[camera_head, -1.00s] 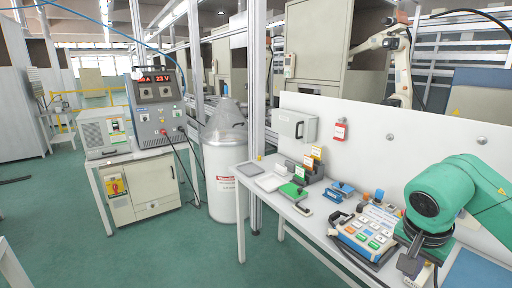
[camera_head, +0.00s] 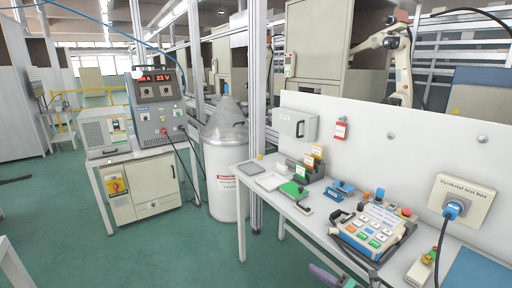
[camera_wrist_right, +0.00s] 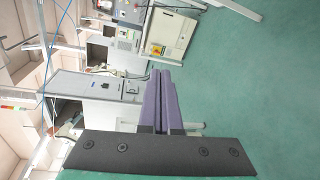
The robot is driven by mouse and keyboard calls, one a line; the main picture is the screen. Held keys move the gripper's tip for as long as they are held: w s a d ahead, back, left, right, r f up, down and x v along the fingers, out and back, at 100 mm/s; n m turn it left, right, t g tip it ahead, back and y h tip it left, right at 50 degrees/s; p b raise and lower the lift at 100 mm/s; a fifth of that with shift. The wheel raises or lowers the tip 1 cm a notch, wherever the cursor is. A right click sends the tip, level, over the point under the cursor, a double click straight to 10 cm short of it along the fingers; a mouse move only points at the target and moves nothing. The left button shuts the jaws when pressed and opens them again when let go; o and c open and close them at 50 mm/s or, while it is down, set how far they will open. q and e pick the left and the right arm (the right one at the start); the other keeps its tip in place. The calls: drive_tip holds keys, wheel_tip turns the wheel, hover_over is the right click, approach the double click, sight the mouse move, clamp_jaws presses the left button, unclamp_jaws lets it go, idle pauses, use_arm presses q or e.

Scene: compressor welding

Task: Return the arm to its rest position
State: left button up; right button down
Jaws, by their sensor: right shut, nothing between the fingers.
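My right gripper (camera_head: 323,273) shows only in part at the bottom edge of the head view, its purple fingers in front of the workbench's front edge. In the right wrist view its two purple fingers (camera_wrist_right: 160,78) lie side by side, shut with nothing between them. Most of my right arm is out of the picture. My left gripper is in neither view.
The white workbench (camera_head: 229,168) carries a button control box (camera_head: 371,232), a green block (camera_head: 293,190) and small fixtures. A test box (camera_head: 461,200) is on its back panel. The welding power unit (camera_head: 158,106) stands left. Green floor (camera_head: 190,250) is open in front.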

drive_tip(key=s+d+f+m+g+h, duration=0.1)
drive_tip(key=s+d+f+m+h, duration=0.3)
drive_tip(key=f, duration=0.5)
drive_tip(key=s+d+f+m+g+h, duration=0.1)
drive_tip(key=s+d+f+m, duration=0.1)
drive_tip(key=s+f+m, duration=0.6)
drive_tip(key=s+d+f+m+g+h, duration=0.1)
drive_tip(key=s+d+f+m+h, duration=0.25)
drive_tip(key=f, duration=0.65)
drive_tip(key=s+f+m+g, duration=0.3)
drive_tip(key=s+f, duration=0.1)
drive_tip(key=s, duration=0.7)
drive_tip(key=s+a+f+m+g+h, duration=0.1)
drive_tip(key=s+f, duration=0.4)
drive_tip(key=s, duration=0.5)
drive_tip(key=s+a+f+m+g, duration=0.1)
drive_tip(key=s+f+m+g, duration=0.3)
drive_tip(key=s, duration=0.7)
drive_tip(key=shift+s+a+f+m+g, duration=0.25)
drive_tip(key=shift+s+f+m+g, duration=0.05)
drive_tip(key=shift+m, duration=0.65)
